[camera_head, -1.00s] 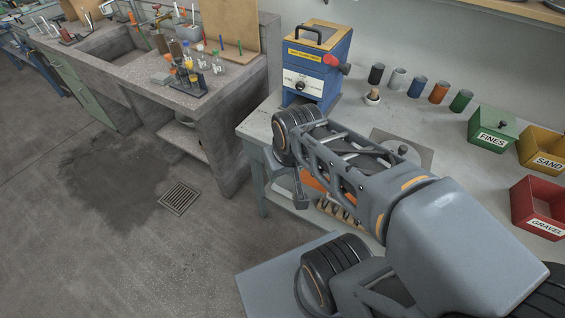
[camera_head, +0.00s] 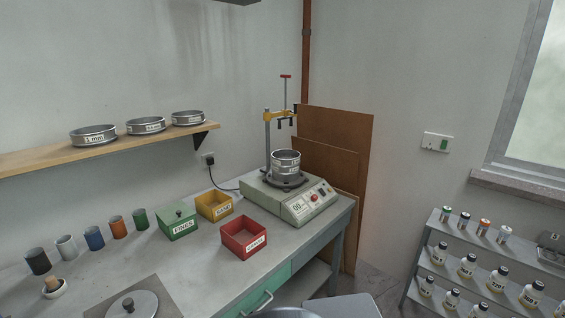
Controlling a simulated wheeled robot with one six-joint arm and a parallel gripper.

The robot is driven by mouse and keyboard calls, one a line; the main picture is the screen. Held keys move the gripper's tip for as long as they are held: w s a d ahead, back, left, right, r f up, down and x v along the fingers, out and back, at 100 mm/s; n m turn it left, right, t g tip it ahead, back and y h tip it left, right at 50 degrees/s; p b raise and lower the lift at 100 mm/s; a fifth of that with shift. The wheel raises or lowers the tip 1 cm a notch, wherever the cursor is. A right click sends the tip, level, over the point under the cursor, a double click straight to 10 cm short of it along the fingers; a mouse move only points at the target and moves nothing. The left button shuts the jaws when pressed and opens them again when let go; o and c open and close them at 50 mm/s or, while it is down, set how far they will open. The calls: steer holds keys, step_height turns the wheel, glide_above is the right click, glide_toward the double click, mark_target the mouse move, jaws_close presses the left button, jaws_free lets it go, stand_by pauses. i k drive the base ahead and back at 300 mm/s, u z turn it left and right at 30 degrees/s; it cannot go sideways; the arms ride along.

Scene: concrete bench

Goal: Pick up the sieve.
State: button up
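Three round metal sieves stand in a row on the wooden wall shelf: a left sieve (camera_head: 94,135) with a label ending in "mm", a middle sieve (camera_head: 146,125) and a right sieve (camera_head: 188,118). A stack of metal sieves (camera_head: 286,163) also sits on the sieve shaker (camera_head: 293,199) at the back right of the bench, beneath its yellow clamp bar. I cannot tell which sieve the task means. My gripper is out of view.
A green FINES box (camera_head: 178,222), a yellow SAND box (camera_head: 214,205) and a red GRAVEL box (camera_head: 243,238) stand on the bench (camera_head: 190,268). Several coloured cylinders line the wall. The wooden shelf (camera_head: 45,160) overhangs the bench. A bottle rack (camera_head: 445,285) stands at right.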

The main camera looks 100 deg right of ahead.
mark_target(284, 158)
steer(key=z, duration=3.4)
